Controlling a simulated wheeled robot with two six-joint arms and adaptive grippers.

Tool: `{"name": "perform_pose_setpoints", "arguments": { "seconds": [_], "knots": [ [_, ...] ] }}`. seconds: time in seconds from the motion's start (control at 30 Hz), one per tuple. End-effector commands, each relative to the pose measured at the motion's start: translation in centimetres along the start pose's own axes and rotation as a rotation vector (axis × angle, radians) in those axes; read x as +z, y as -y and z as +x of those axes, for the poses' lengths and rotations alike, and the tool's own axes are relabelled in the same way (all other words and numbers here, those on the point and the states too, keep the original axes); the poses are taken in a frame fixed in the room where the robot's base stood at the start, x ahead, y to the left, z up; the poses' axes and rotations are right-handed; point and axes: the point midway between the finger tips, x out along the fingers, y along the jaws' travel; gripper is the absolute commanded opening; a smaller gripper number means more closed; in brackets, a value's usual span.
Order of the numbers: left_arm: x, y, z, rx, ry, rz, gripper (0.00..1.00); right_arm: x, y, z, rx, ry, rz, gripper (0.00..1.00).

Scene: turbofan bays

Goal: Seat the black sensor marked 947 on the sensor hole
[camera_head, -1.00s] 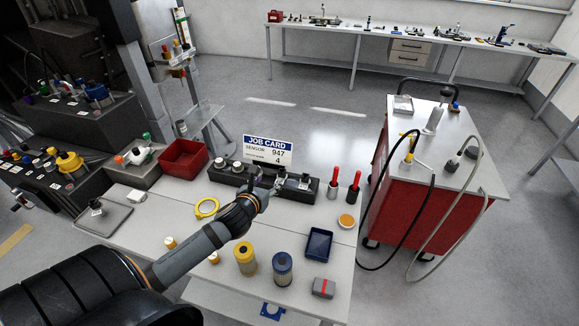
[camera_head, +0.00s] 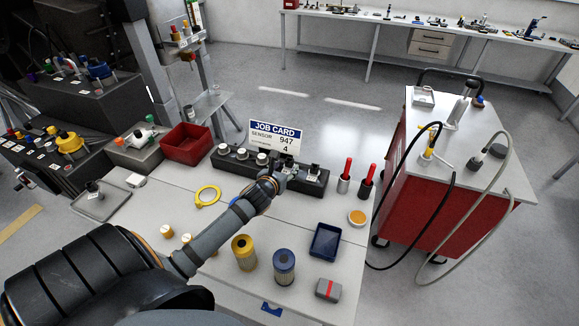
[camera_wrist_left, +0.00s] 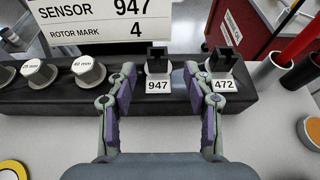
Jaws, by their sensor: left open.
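The black sensor marked 947 (camera_wrist_left: 157,62) stands upright on the dark rack (camera_wrist_left: 60,100), above its white 947 label. In the head view the same sensor (camera_head: 291,166) shows just beyond my left gripper (camera_head: 277,179). My left gripper is open, and in the wrist view its two fingers (camera_wrist_left: 159,78) stand on either side of the 947 label and sensor, not closed on it. A similar black sensor marked 472 (camera_wrist_left: 221,61) is close to the right finger. I cannot make out the sensor hole. My right gripper is not in view.
The job card (camera_head: 275,136) stands behind the rack and reads sensor 947, rotor mark 4. Round 40 mm and smaller plugs (camera_wrist_left: 88,70) sit left on the rack. Red-handled tools (camera_head: 345,176) stand at its right. A red bin (camera_head: 186,146) is left; a blue tray (camera_head: 325,240) is at front right.

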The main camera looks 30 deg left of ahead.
Motion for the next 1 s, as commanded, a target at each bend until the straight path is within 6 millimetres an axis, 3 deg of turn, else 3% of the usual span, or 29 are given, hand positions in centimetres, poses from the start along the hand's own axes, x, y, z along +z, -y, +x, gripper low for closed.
{"name": "perform_pose_setpoints", "arguments": {
  "seconds": [0.17, 0.43, 0.7, 1.0],
  "knots": [
    [0.3, -0.1, 0.8, 0.002, -0.001, -0.001, 0.52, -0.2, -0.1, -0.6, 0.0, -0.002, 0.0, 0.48],
    [0.3, -0.2, 4.8, 0.0, -0.001, -0.001, 0.52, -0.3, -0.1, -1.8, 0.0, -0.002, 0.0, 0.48],
    [0.1, -0.2, 5.2, -0.001, -0.001, 0.001, 0.52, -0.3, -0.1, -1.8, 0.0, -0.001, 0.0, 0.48],
    [0.1, -0.2, 5.2, 0.0, -0.001, 0.001, 0.12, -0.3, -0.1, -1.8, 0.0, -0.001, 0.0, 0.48]
  ]
}}
